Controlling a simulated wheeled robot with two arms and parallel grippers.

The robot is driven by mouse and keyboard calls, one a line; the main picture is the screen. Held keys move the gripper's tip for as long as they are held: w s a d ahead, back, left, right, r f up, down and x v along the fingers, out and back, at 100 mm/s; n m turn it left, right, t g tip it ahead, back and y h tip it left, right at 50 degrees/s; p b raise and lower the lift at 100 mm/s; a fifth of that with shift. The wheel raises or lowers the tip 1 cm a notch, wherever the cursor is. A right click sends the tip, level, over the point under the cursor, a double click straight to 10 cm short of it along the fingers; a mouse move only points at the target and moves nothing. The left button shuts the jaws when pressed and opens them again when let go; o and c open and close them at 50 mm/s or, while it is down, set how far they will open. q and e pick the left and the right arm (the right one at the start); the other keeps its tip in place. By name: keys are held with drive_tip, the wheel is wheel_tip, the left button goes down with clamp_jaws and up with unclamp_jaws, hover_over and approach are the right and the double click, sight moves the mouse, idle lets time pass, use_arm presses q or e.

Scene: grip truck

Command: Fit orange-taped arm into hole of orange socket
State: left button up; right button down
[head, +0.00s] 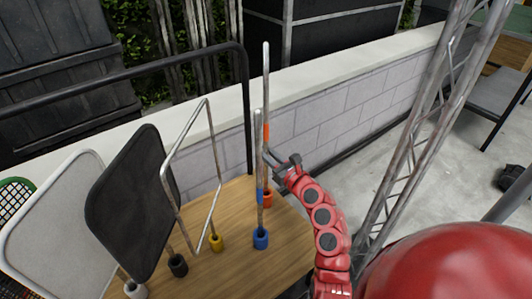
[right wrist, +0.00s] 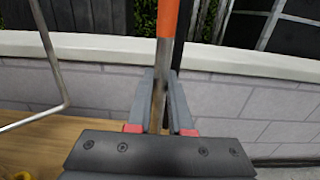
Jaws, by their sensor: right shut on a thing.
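The orange-taped arm is a thin upright metal rod (head: 266,80) with a band of orange tape (head: 266,134). My right gripper (head: 270,157) is shut on this rod just below the tape. In the right wrist view the orange tape (right wrist: 168,18) stands above the gripper's fingers (right wrist: 161,78), and the bare rod runs between them. The orange socket (head: 267,198) sits on the wooden board, below and in line with the rod. The blue-taped rod partly hides the rod's lower part, so I cannot tell whether its end is inside the socket. My left gripper is not in view.
The blue-taped rod (head: 259,180) stands in a blue socket (head: 261,239), close in front. A wire frame (head: 213,150) at a yellow socket (head: 216,242), a black panel (head: 133,205) and a white panel (head: 60,235) stand left. A metal truss (head: 425,135) rises right.

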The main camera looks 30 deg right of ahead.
sight(267, 171)
drive_tip(key=shift+f, duration=1.45)
drive_tip(key=shift+f, duration=0.1)
drive_tip(key=shift+f+h+b, duration=0.4)
drive_tip(key=shift+f+b, duration=0.65)
drive_tip(key=shift+f, duration=1.05)
drive_tip(key=c, duration=0.7)
unclamp_jaws()
drive_tip(key=shift+c, duration=0.2)
drive_tip(key=shift+s, duration=0.15)
